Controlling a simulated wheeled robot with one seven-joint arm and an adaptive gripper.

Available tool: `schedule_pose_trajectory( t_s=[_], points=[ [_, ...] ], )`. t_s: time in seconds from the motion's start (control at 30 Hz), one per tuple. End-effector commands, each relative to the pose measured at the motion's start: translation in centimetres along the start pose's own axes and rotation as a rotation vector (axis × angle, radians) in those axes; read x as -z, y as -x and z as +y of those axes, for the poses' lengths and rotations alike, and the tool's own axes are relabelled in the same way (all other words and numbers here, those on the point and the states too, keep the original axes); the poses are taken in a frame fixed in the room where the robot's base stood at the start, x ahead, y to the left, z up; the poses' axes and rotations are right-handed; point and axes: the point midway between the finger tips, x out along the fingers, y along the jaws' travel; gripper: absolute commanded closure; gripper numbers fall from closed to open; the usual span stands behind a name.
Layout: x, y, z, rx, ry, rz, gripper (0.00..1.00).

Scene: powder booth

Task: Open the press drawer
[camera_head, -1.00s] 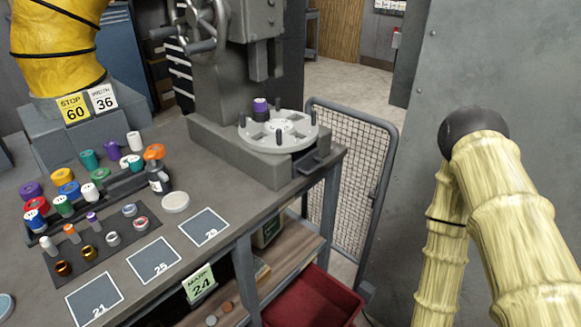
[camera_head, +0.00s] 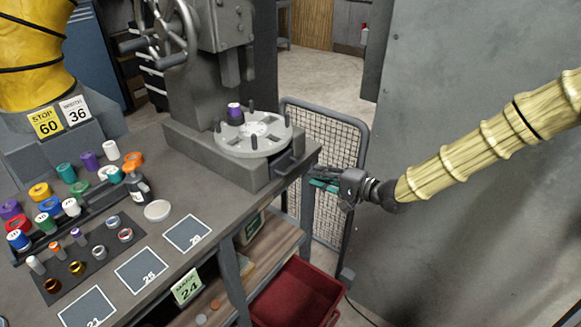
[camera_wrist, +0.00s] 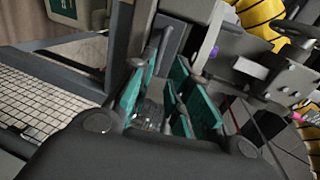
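The press (camera_head: 215,50) stands on the bench with a round indexing plate (camera_head: 253,135) on its grey base. The press drawer (camera_head: 288,162) appears as a dark part at the right end of that base, and looks shut. My gripper (camera_head: 322,182) is just right of the bench corner, close to the drawer end and pointing at it. In the wrist view its teal-padded fingers (camera_wrist: 168,98) are spread apart. A grey bar-like part (camera_wrist: 174,42) lies ahead of them; I cannot tell whether it is between the fingertips. Nothing is clearly gripped.
A mesh guard panel (camera_head: 352,137) stands behind and beside my gripper. A grey wall (camera_head: 470,210) fills the right side. A red bin (camera_head: 297,293) sits below the bench. Several coloured jars and vials crowd the bench's left part.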

Motion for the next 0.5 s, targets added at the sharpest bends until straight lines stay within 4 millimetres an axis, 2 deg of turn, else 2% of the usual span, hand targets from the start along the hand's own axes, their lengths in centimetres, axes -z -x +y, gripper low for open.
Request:
schedule_pose_trajectory(
  t_s=[0.17,0.5],
  points=[
    [0.0,-1.4,-0.1,0.001,-0.001,-0.003,0.81],
    [-0.1,-6.6,-0.2,0.001,0.000,-0.003,0.81]
  ],
)
